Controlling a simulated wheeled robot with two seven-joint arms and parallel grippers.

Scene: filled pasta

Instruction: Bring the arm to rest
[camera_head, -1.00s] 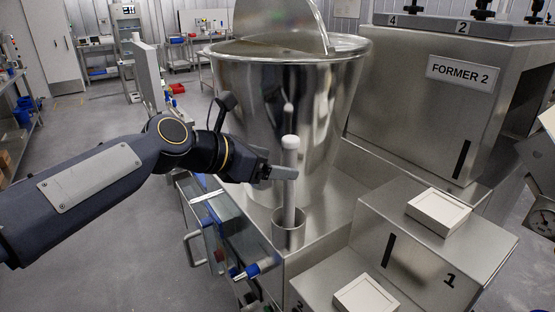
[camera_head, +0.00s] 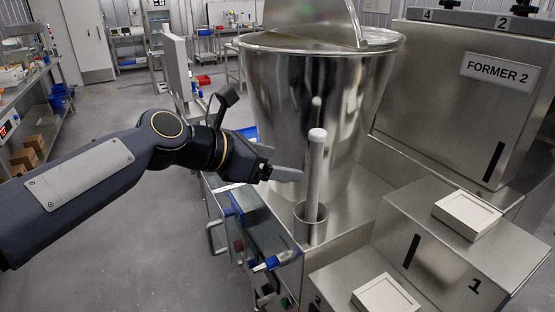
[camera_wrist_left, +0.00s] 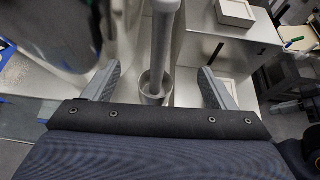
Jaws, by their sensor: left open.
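My left gripper (camera_head: 284,172) comes in from the left in the head view, in front of the large steel hopper. It is open and empty; in the left wrist view its two fingers (camera_wrist_left: 160,86) stand wide apart. A white rod (camera_head: 315,172) with a rounded top stands upright in a small steel cup (camera_head: 310,226), just right of the fingertips. In the left wrist view the rod (camera_wrist_left: 163,45) shows beyond and between the fingers, apart from both. My right gripper is not in view.
The steel hopper (camera_head: 295,110) stands behind the rod. A steel box marked FORMER 2 (camera_head: 455,100) is at the right. White square trays (camera_head: 467,213) sit on steel steps below it. A side panel with blue-tipped handles (camera_head: 266,264) lies below the gripper. Open floor (camera_head: 150,270) is at the left.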

